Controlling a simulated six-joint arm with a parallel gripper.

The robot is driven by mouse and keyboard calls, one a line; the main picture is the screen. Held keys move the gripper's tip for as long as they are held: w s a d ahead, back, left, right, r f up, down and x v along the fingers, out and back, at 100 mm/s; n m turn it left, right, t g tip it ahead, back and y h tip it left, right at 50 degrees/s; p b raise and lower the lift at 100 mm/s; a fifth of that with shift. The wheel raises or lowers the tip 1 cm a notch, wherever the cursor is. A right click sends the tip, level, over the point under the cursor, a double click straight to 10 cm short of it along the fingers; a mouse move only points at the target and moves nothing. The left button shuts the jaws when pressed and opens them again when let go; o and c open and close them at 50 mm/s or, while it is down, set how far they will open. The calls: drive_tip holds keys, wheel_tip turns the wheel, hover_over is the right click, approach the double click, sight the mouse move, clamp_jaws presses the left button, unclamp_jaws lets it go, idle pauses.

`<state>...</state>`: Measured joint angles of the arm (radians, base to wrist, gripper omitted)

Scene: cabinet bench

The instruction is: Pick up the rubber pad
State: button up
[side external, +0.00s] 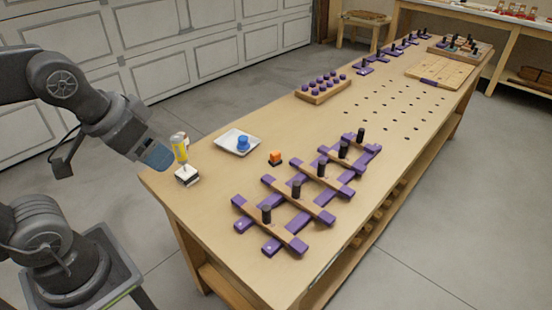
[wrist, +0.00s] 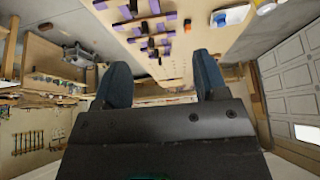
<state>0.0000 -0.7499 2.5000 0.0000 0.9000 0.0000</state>
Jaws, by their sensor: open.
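No item is clearly recognisable as the rubber pad. A small white-and-black block (side external: 187,177) lies near the bench's left end, close to a yellow-and-white bottle (side external: 180,149). A small orange block with a dark base (side external: 275,157) sits farther right, between the white tray and the purple clamps. I cannot tell which of these is the pad, if either. My gripper (side external: 157,157), with blue fingers, is just left of the bottle, near the bench's left end. In the wrist view my gripper (wrist: 163,76) is open, with nothing visible between its fingers.
A white tray (side external: 229,142) holds a blue object (side external: 243,143). Several purple-ended clamps (side external: 285,238) with black handles cover the front. A wooden block with purple knobs (side external: 322,97) and a board (side external: 440,72) stand farther back. Bare bench surface lies around the orange block.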

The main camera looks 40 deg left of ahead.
drive_tip(key=w+r+n+g, duration=0.1)
drive_tip(key=w+r+n, duration=0.3)
drive_tip(key=w, duration=0.6)
drive_tip(key=n+g, duration=0.5)
drive_tip(key=n, duration=0.7)
hover_over(277, 153)
wheel_tip(277, 153, down, 18)
drive_tip(key=f, duration=0.8)
drive_tip(key=shift+d+f, duration=0.2)
drive_tip(key=shift+f, duration=0.15)
drive_tip(key=shift+s+a+f, duration=0.15)
drive_tip(key=shift+f, duration=2.55)
drive_tip(key=c, duration=1)
drive_tip(key=shift+r, duration=0.15)
